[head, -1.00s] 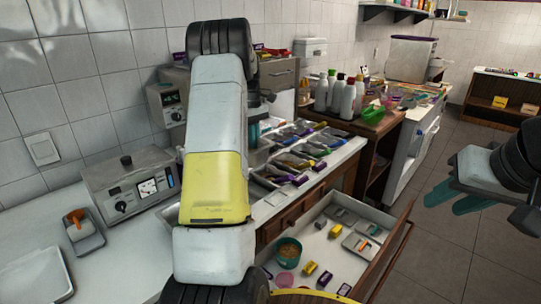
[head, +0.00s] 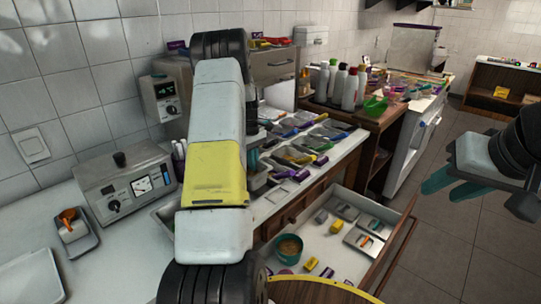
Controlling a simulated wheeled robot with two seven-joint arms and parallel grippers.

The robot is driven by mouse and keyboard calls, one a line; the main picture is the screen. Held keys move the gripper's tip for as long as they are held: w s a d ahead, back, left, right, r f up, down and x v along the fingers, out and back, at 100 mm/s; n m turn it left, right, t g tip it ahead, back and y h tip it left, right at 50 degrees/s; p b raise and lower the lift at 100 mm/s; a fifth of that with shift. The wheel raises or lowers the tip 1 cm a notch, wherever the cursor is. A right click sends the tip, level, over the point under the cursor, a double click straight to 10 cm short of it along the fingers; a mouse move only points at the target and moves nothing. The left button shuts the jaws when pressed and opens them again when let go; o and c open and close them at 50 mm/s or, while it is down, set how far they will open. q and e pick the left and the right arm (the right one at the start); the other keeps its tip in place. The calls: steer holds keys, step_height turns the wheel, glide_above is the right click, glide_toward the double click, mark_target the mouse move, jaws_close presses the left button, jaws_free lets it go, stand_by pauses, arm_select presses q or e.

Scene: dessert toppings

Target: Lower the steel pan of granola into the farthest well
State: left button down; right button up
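My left arm fills the middle of the head view, and its link hides most of my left gripper (head: 253,160). Only a teal finger part shows at the link's right edge, above a small grey steel pan edge (head: 258,180). Whether the fingers are closed on that pan cannot be seen, and its contents are hidden. The counter's row of topping wells (head: 300,150) runs away to the upper right, with several coloured packs and scoops in and over it. No granola can be made out for sure. My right gripper (head: 455,188) hangs over the floor at the right, teal fingers apart and empty.
An open drawer (head: 330,235) below the counter holds a teal bowl (head: 288,250), small boxes and trays. Bottles (head: 348,90) stand beyond the wells.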

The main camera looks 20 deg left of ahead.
arm_select(q)
steer(key=shift+f, duration=2.3)
steer(key=shift+f, duration=1.7)
steer(key=shift+s+f, duration=0.35)
steer(key=shift+f, duration=0.45)
stand_by(0.5)
steer(key=c, duration=1.6)
jaws_free()
steer(key=c, duration=0.4)
steer(key=shift+o, duration=1.4)
steer(key=shift+w+r, duration=0.25)
steer(key=shift+r, duration=3.85)
